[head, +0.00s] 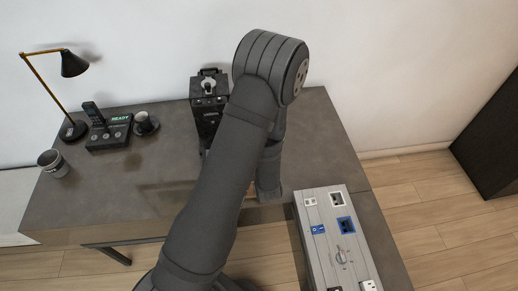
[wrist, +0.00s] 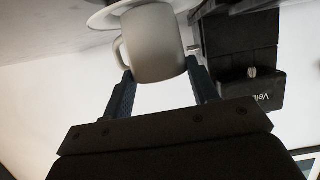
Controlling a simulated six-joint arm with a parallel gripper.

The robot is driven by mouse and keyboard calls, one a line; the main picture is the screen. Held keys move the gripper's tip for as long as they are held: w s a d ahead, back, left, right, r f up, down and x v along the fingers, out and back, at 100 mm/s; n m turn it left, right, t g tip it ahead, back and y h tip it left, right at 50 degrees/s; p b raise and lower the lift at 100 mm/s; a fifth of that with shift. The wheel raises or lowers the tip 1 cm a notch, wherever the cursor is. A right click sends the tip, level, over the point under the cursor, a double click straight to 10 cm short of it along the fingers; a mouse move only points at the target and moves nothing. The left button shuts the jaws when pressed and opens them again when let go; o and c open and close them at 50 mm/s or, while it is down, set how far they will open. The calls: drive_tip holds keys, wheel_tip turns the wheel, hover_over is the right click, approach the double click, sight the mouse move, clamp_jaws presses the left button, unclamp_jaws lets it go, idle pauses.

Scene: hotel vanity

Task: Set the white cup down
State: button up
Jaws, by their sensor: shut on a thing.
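The white cup (wrist: 153,42) is between the two fingers of my gripper (wrist: 158,75) in the wrist view, which looks upside down. The gripper is shut on its body, and the handle sticks out to the left. A white saucer (wrist: 103,17) shows right beside the cup at the top of the picture. The cup overlaps it, and I cannot tell whether they touch. In the head view my arm hides the gripper, the white cup and this saucer.
A black machine (wrist: 252,85) stands close on the right in the wrist view. The head view shows a black machine (head: 208,100), a phone base (head: 108,134), a dark cup (head: 143,121), a grey mug (head: 53,162), a lamp (head: 74,64) and a socket panel (head: 322,222) on the desk (head: 150,195).

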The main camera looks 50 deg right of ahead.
drive_tip(key=shift+f, duration=0.15)
drive_tip(key=shift+f, duration=0.1)
drive_tip(key=o, duration=1.1)
drive_tip(key=shift+r, duration=0.2)
drive_tip(key=v, duration=1.2)
